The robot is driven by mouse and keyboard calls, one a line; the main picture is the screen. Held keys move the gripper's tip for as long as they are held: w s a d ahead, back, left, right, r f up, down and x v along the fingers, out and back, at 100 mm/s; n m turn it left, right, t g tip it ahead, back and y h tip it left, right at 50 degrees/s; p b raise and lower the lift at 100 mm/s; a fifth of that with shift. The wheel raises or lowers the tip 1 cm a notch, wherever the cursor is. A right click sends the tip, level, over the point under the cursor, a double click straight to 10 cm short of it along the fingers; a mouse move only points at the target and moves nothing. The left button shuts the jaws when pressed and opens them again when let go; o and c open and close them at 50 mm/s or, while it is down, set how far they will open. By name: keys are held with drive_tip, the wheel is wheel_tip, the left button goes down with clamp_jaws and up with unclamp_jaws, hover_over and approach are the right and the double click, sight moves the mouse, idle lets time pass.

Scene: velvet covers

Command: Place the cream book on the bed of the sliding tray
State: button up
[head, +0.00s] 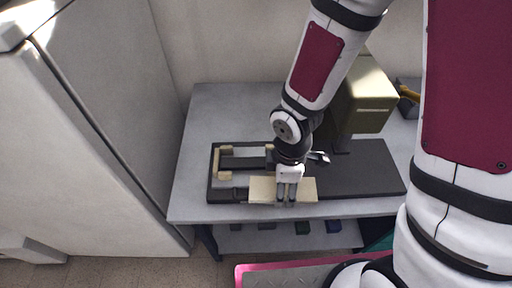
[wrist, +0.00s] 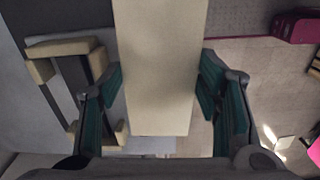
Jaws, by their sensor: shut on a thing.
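My gripper (head: 287,198) is shut on the cream book (head: 261,189), a flat pale block lying crosswise below the fingers in the head view. In the wrist view the book (wrist: 160,68) runs between the two teal finger pads and past the top edge. The sliding tray (head: 243,163), grey with cream end pieces, is just behind and left of the book. The tray also shows left of the left finger in the wrist view (wrist: 71,83). The book is over the front edge of the dark base; I cannot tell its height above it.
The dark base (head: 370,170) extends right across the grey table (head: 205,115). An olive machine head (head: 365,95) rises behind my wrist. A pale cabinet (head: 105,90) stands to the left. Small dark items lie on the shelf below. The table's left strip is clear.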

drive_tip(key=shift+a+r+n, duration=0.1)
drive_tip(key=shift+a+n, duration=0.1)
drive_tip(key=shift+n, duration=0.2)
drive_tip(key=shift+w+a+f+b, duration=0.2)
drive_tip(key=shift+w+a, duration=0.1)
drive_tip(key=shift+w, duration=0.3)
drive_tip(key=shift+w+a+f+b, duration=0.15)
drive_tip(key=shift+w+a, duration=0.1)
drive_tip(key=shift+w, duration=0.35)
drive_tip(key=shift+w+b, duration=0.6)
drive_tip(key=shift+b, duration=0.4)
drive_tip(key=w+b, duration=0.1)
drive_tip(key=b, duration=0.4)
drive_tip(key=shift+a, duration=0.4)
drive_tip(key=shift+a+b, duration=0.15)
drive_tip(key=shift+b, duration=0.95)
hover_over(249, 162)
drive_tip(key=shift+f+b, duration=0.45)
drive_tip(key=shift+f, duration=1.75)
